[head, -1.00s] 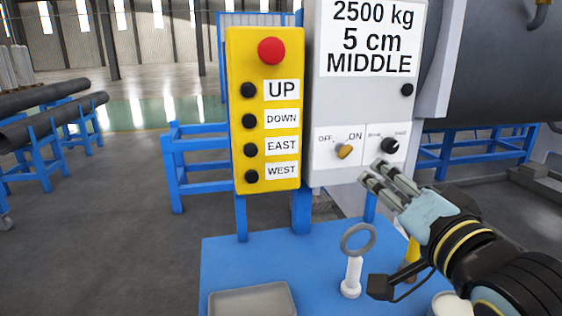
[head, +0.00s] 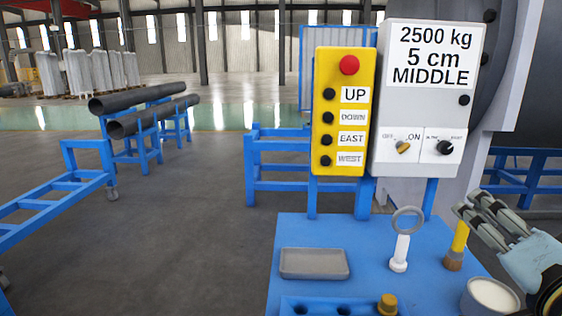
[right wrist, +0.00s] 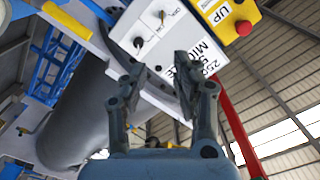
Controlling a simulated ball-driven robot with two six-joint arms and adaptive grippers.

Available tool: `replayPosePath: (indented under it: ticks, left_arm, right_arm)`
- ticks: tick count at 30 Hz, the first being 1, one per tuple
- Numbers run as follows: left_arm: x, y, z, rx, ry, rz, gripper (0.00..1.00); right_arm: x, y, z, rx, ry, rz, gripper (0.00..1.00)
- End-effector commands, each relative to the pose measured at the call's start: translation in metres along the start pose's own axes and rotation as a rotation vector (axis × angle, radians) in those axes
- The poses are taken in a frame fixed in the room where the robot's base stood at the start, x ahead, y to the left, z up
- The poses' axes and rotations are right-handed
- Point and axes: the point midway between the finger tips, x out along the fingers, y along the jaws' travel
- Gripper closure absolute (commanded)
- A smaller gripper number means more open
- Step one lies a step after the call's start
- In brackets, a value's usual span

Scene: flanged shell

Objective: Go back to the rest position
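My right gripper (head: 466,201) is at the right edge of the head view, above the right side of the blue table (head: 370,262). Its two fingers point up and left, toward the grey control box (head: 418,170). In the right wrist view, the fingers of the gripper (right wrist: 158,62) stand apart with nothing between them. The gripper is clear of the box and its knobs, the yellow one (head: 403,148) and the black one (head: 445,148). My left gripper is not in view.
A yellow button panel (head: 364,95) stands left of the box. The table holds a grey tray (head: 314,264), a white stand with a ring (head: 400,250), a yellow-handled tool (head: 458,245) and a white-filled cup (head: 490,296).

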Motion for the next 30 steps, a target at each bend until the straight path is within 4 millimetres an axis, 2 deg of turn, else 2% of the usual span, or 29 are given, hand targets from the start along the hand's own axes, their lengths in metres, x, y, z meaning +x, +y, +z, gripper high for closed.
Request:
replayPosePath:
  ticks: [8, 14, 23, 30]
  left_arm:
    - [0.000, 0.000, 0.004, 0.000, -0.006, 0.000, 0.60]
    - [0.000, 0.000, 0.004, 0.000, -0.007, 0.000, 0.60]
    - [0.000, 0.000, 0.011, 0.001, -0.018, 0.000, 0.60]
    - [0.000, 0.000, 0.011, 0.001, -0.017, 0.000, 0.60]
  right_arm:
    - [-0.012, 0.028, 0.017, -0.124, -0.108, 0.133, 0.71]
    - [-0.032, 0.056, 0.036, -0.258, -0.251, 0.256, 0.71]
    - [-0.091, 0.101, 0.074, -0.524, -0.610, 0.420, 0.71]
    - [-0.157, 0.124, 0.097, -0.727, -0.968, 0.461, 0.71]
